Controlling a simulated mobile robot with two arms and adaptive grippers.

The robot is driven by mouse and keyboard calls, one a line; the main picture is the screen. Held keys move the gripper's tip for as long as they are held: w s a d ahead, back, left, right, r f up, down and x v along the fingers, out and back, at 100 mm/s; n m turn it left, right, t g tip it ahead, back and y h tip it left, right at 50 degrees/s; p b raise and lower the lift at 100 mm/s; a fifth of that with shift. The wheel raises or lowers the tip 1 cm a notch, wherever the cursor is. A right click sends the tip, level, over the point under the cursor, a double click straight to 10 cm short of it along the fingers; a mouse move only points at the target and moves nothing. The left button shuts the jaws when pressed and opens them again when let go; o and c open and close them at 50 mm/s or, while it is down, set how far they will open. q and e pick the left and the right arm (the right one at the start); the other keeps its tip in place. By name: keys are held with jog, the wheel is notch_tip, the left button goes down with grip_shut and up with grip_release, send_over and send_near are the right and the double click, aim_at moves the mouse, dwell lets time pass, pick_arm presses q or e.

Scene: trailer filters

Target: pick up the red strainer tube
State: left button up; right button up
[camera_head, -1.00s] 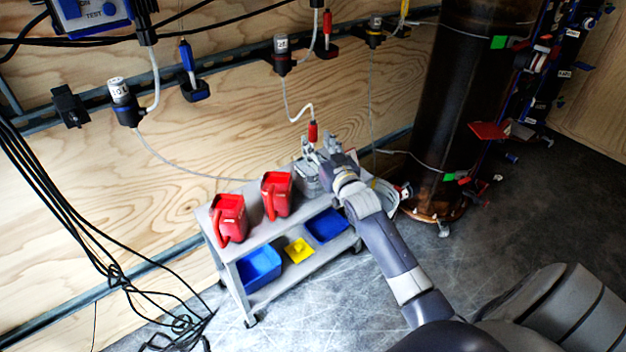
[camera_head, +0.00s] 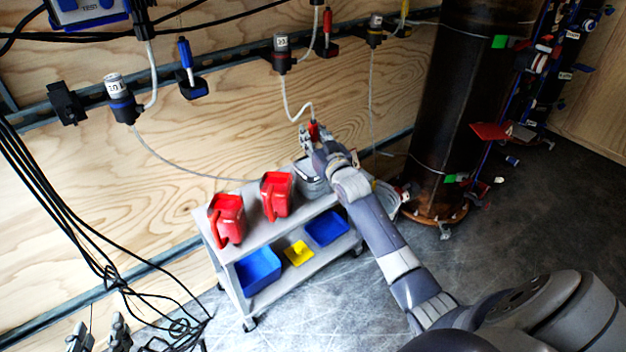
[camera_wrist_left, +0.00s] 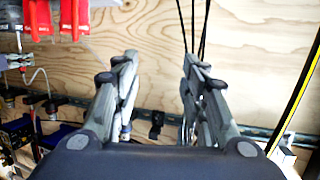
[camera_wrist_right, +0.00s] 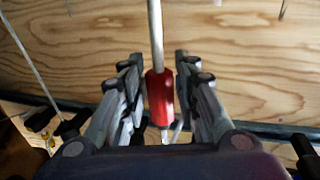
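The red strainer tube (camera_head: 314,130) hangs upright at the end of a white hose above the cart. In the right wrist view the red strainer tube (camera_wrist_right: 159,97) stands between the two fingers. My right gripper (camera_head: 315,140) is around the tube, one finger on each side. Its fingers are spread, with a visible gap beside the tube, so it does not grip it. The fingers partly hide the tube in the head view. My left gripper (camera_head: 99,332) is at the lower left of the head view, open and empty, far from the tube.
A grey cart (camera_head: 250,237) carries two red jugs (camera_head: 277,195) and a grey bucket (camera_head: 312,180) on top, with blue bins (camera_head: 258,270) below. A dark column (camera_head: 462,110) stands to the right. Black cables (camera_head: 60,205) hang at the left. The wooden wall is close behind the tube.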

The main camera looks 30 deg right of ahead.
grip_shut()
jog(key=shift+r, duration=0.15)
